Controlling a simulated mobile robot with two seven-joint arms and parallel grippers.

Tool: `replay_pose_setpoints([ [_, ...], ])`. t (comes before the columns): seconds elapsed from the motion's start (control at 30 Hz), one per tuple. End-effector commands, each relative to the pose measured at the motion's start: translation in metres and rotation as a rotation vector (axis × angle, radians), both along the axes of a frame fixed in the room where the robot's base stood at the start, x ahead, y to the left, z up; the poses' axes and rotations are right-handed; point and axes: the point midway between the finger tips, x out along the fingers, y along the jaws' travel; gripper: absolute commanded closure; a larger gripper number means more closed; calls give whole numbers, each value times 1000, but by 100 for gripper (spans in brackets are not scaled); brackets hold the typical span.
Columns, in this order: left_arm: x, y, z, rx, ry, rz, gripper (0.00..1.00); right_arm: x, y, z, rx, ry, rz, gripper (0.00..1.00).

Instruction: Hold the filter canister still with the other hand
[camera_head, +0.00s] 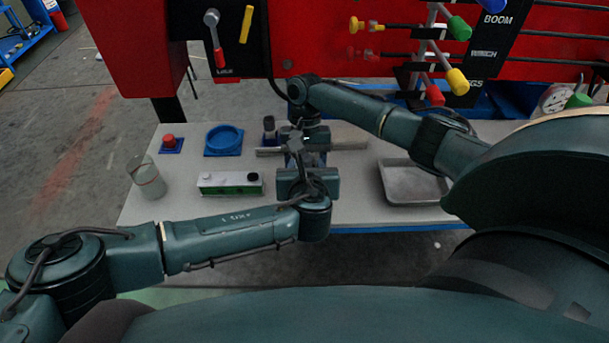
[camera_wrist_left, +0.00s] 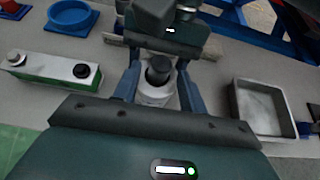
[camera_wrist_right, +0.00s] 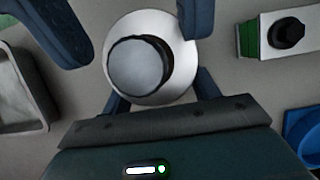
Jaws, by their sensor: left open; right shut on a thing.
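The filter canister is a pale, round body with a dark cap in the left wrist view (camera_wrist_left: 157,96). In the right wrist view its white rim and grey top (camera_wrist_right: 140,66) fill the space before the palm. My right gripper (camera_wrist_right: 162,88) is shut on the canister, its fingertips partly hidden behind it. My left gripper (camera_wrist_left: 160,76) is open, with one finger on each side of the canister; I cannot tell whether they touch it. In the head view the left gripper (camera_head: 298,152) and right gripper (camera_head: 300,126) face each other and mostly hide the canister.
A green-and-white box (camera_head: 230,184), a glass beaker (camera_head: 148,180), a blue round dish (camera_head: 224,140) and a red button (camera_head: 170,142) stand left on the grey bench (camera_head: 185,205). A metal tray (camera_head: 412,196) lies right. A red lever panel (camera_head: 310,40) rises behind.

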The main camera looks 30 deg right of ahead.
Motion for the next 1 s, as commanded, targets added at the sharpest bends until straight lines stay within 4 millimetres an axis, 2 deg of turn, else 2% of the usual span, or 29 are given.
replay_pose_setpoints([
  [0.2, 14, -9, -8, -1, 0, 0, 58, 0, 0, 0, 1, 1, 0, 71],
  [0.57, 17, -11, -10, -1, 1, 0, 58, 0, 0, 0, 1, 1, 0, 71],
  [1.0, 17, -10, -10, -1, 1, 0, 93, 0, 0, 0, 1, 1, 1, 71],
])
